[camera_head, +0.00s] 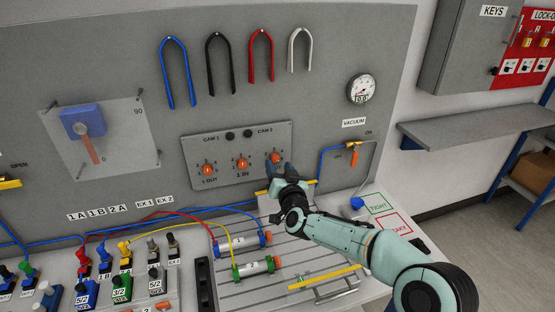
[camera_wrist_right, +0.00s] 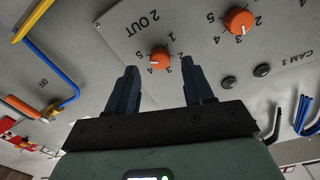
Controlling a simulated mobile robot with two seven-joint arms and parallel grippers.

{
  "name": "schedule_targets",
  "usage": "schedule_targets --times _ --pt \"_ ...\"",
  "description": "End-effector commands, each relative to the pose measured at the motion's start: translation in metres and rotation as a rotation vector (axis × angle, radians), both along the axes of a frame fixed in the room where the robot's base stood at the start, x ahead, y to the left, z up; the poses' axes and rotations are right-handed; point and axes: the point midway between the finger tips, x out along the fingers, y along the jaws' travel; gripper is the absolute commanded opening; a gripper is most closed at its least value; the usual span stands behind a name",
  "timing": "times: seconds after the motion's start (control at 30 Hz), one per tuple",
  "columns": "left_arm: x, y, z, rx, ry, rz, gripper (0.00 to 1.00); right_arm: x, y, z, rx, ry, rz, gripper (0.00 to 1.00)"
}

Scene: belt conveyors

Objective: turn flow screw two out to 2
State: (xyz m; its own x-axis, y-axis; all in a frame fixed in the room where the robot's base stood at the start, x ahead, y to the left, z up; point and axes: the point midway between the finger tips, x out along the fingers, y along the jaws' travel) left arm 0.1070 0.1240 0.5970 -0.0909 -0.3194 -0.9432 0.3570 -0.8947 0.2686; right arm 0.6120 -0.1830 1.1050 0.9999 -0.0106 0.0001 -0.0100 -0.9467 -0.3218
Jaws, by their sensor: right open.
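The flow screw two out is an orange knob (camera_head: 276,158) at the right end of the grey plate, partly hidden by my right gripper in the head view. In the right wrist view the knob (camera_wrist_right: 160,57) stands beside the label 2 OUT, with numbers around it. I cannot surely read which number its mark points to. My right gripper (camera_head: 279,168) is open, its dark fingers close to the plate. In the wrist view the fingers of the gripper (camera_wrist_right: 161,66) lie either side of the knob, with visible gaps. My left gripper is not in view.
The 1 IN knob (camera_head: 242,164) and the 1 OUT knob (camera_head: 208,169) sit on the same plate. Two black buttons (camera_head: 238,135) are above. A vacuum gauge (camera_head: 361,89) and a blue hose (camera_head: 321,162) are to the right. Cylinders (camera_head: 242,242) lie below on the slotted bench.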

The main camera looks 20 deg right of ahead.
Motion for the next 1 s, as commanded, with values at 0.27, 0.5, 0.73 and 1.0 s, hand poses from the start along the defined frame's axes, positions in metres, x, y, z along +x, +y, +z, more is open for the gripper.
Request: schedule_targets --times 0.27,0.5,0.73,1.0 --pt "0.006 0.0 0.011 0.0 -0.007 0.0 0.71 0.023 -0.001 0.0 0.0 0.0 -0.001 0.52" --pt "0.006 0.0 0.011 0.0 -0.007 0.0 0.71 0.024 -0.001 -0.001 -0.001 0.001 0.0 0.52" --pt "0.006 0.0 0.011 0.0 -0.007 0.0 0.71 0.024 -0.001 -0.001 -0.001 0.0 0.0 0.0" --pt "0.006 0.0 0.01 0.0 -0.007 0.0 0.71 0.024 0.0 0.0 -0.02 -0.001 0.001 0.0"
